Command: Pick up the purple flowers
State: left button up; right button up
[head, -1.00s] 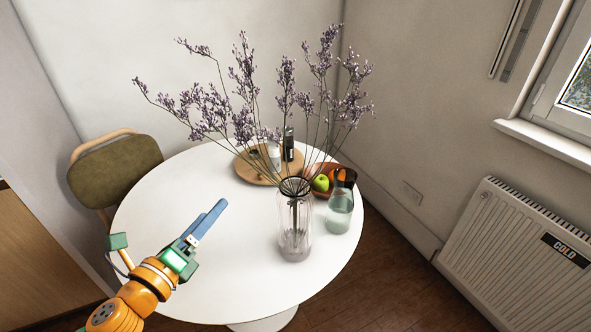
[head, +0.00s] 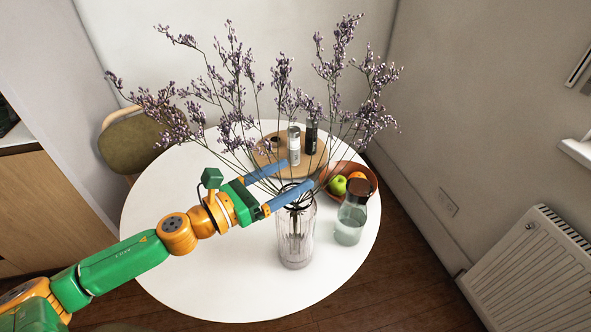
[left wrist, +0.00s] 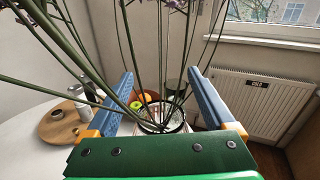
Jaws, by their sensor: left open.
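The purple flowers (head: 236,62) stand in a clear ribbed glass vase (head: 296,240) on the white round table (head: 190,290). Their thin stems spread up and outward from the vase's mouth. My left gripper (head: 297,173) is open at the vase's neck, with its two blue fingers apart and reaching toward the stems. In the left wrist view the flower stems (left wrist: 130,45) rise between and in front of the open fingers (left wrist: 160,88), and the vase's dark rim (left wrist: 162,125) shows low between them. My right gripper is not in view.
Behind are a fruit bowl (head: 366,178) and a round wooden tray (head: 262,160) with shakers. A chair (head: 130,147) is at the far left. The table's front left is clear.

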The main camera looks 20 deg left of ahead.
aim_at(305, 169)
pick_arm(q)
jog(key=p+x, duration=0.2)
jog(key=x, duration=0.2)
jog(key=shift+w+d+f, duration=0.1)
jog(key=shift+w+d, duration=0.15)
jog(key=shift+w, duration=0.1)
jog(key=shift+s+a, duration=0.1)
jog(key=shift+s, duration=0.05)
jog(key=shift+c, duration=0.2)
jog(key=c, duration=0.4)
grip_shut()
